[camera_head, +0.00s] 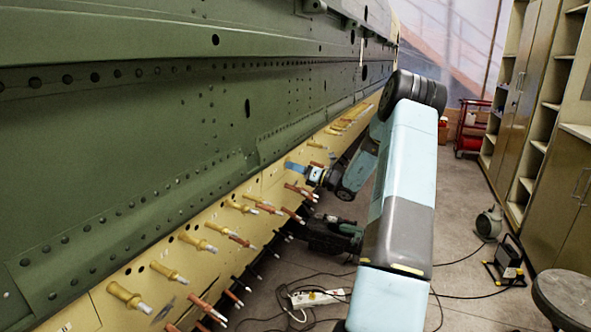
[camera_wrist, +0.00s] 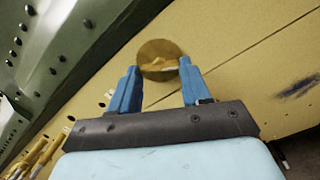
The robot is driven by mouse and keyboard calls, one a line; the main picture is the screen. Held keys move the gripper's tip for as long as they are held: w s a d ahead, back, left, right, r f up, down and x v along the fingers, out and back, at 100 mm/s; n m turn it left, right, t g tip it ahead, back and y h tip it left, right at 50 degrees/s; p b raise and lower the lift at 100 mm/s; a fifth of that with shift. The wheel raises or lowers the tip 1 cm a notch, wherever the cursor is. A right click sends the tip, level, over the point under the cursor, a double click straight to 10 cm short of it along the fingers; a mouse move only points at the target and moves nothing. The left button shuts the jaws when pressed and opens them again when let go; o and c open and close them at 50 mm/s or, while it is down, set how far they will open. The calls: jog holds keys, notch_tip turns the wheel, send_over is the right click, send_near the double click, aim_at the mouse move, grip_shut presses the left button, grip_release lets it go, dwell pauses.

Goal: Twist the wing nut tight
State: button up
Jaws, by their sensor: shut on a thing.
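The wing nut (camera_wrist: 158,66) is a small brass-coloured piece against a round, darker gold disc (camera_wrist: 157,49) on the yellow panel (camera_wrist: 232,62). My gripper (camera_wrist: 159,70) has its two blue fingers on either side of the wing nut, shut on it, with the tips close to the panel. In the head view my gripper (camera_head: 294,167) reaches from the right to the yellow strip low on the fuselage. The wing nut cannot be made out there. How tight it sits cannot be told.
Several yellow and red-brown fasteners (camera_head: 197,243) stick out along the yellow strip, close to my arm. The green fuselage skin (camera_head: 130,130) rises above. Cables and a power strip (camera_head: 318,297) lie on the floor. Cabinets (camera_head: 530,110) and a stool (camera_head: 566,295) stand at the right.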

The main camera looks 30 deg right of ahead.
jog(key=m, duration=0.7)
jog(key=shift+d, duration=0.3)
jog(key=m, duration=0.4)
jog(key=shift+m, duration=0.3)
jog(key=shift+s+f+m, duration=0.1)
jog(key=shift+m, duration=0.3)
jog(key=shift+f, duration=0.1)
jog(key=o, duration=1)
jog(key=shift+a, duration=0.15)
jog(key=shift+o, duration=0.2)
jog(key=shift+r, duration=0.2)
jog(key=v, duration=1.3)
jog(key=shift+s+d+f, duration=0.15)
jog(key=shift+d+f, duration=0.1)
jog(key=shift+d, duration=0.1)
